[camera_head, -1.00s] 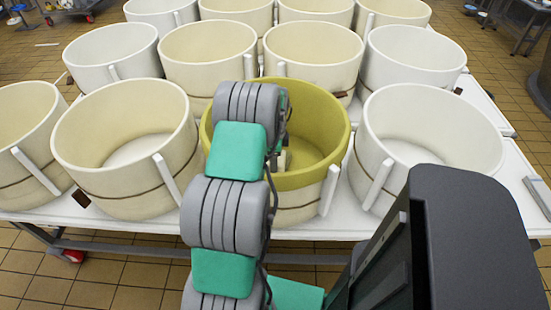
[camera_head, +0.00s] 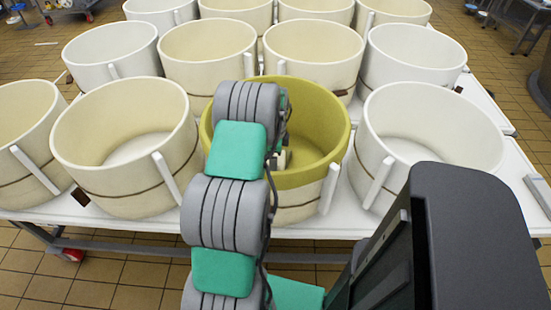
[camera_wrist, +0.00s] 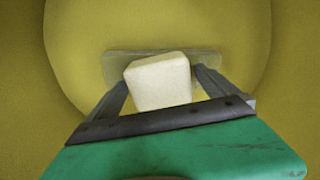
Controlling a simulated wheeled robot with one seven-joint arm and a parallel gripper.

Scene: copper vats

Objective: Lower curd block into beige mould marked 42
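The mould in front of my arm is beige outside, with a yellow lining or cloth over its rim and inside (camera_head: 325,120). No number is readable on it. My gripper (camera_wrist: 160,74) is down inside this mould, and the yellow wall and floor surround it in the wrist view (camera_wrist: 250,40). A pale, cube-like curd block (camera_wrist: 158,84) sits between its two fingers, which look closed on its sides. A flat, dull pale slab (camera_wrist: 118,63) shows beyond the block; I cannot tell what it is. In the head view my arm hides most of the gripper and block.
Other cream and white moulds crowd the white table, with one close on the left (camera_head: 120,190) and one close on the right (camera_head: 440,170). More stand in rows behind. A grey bar (camera_head: 538,190) lies at the table's right edge.

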